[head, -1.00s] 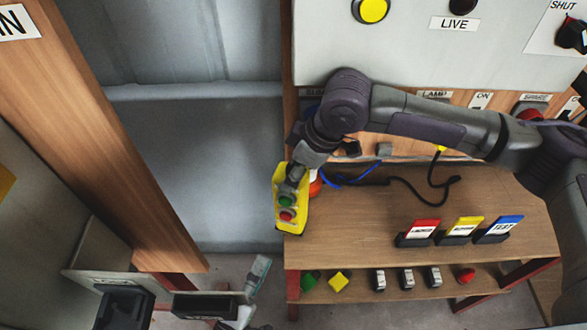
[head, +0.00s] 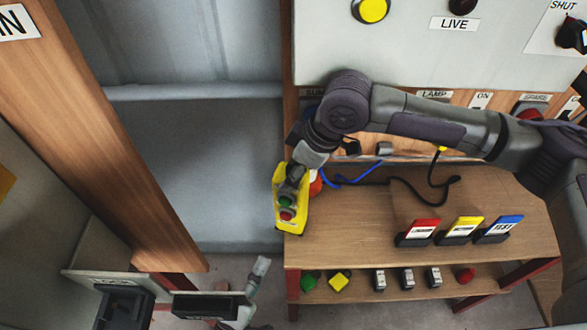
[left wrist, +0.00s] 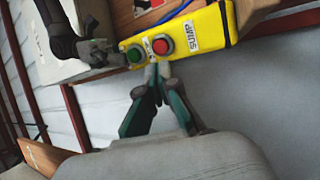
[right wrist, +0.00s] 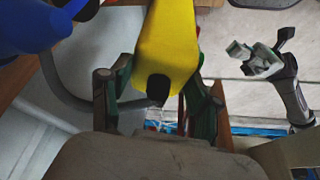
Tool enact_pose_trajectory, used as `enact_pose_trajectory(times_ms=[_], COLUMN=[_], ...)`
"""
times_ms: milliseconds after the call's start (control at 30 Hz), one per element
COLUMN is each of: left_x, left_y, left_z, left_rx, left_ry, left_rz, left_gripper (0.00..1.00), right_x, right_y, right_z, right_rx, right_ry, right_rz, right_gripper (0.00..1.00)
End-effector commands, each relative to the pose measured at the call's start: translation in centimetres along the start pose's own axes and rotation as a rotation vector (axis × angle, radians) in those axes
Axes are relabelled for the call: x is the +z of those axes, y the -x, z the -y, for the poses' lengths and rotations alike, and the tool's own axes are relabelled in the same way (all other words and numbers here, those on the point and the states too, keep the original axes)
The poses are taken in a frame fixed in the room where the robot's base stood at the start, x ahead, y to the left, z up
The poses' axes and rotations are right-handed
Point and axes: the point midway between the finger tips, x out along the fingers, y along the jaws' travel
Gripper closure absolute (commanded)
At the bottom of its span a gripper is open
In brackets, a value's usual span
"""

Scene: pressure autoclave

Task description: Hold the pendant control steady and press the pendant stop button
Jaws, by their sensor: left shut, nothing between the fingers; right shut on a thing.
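The yellow pendant control (head: 279,217) hangs at the left end of the bench, with a green button (head: 286,202) and a red button (head: 287,215). My right gripper (head: 290,178) is shut on its upper part; the right wrist view shows the yellow body (right wrist: 167,45) between the fingers. My left gripper (head: 263,262) is shut and empty, below and left of the pendant. In the left wrist view its closed fingertips (left wrist: 157,72) point at the red button (left wrist: 162,45), beside the SUMP label. The right wrist view shows a gap between left gripper (right wrist: 255,58) and pendant.
The wooden bench (head: 370,225) carries red, yellow and blue cards (head: 463,229) in holders. A lower shelf (head: 385,292) holds several small items. A wooden post (head: 100,150) stands at left. A grey wall panel (head: 195,170) lies behind the gap between post and bench.

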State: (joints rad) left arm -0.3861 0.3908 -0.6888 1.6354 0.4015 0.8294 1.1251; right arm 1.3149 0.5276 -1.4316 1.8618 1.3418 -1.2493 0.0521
Motion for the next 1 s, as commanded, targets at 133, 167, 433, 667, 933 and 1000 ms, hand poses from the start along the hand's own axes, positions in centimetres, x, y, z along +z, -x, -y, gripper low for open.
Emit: enact_pose_trajectory(times_ms=[133, 167, 433, 667, 933, 1000], left_x=[0.0, 0.0, 0.0, 0.7, 1.5, 1.8], left_y=[0.0, 0.0, 0.0, -0.8, -0.9, -0.4], left_z=[0.0, 0.0, 0.0, -1.5, -3.9, -3.9], left_rx=[0.0, 0.0, 0.0, 0.067, 0.167, 0.158], left_ry=[0.0, 0.0, 0.0, 0.086, 0.309, 0.339], left_rz=[0.0, 0.0, 0.0, -0.134, -0.67, -0.776], left_gripper=[1.0, 1.0, 1.0, 1.0, 1.0, 1.0], right_x=[0.0, -0.1, -0.1, -0.1, -0.1, -0.1], right_y=[0.0, 0.0, 0.0, 0.0, 0.0, 0.0], right_z=[0.0, 0.0, 0.0, 0.0, 0.0, 0.0], right_rx=[0.001, 0.001, 0.001, 0.001, 0.001, 0.001], right_ry=[0.0, 0.0, 0.0, 0.0, 0.0, 0.0], right_rz=[-0.001, -0.001, -0.001, -0.002, -0.001, -0.001], right_gripper=[0.93, 0.93, 0.93, 0.93, 0.93, 0.93])
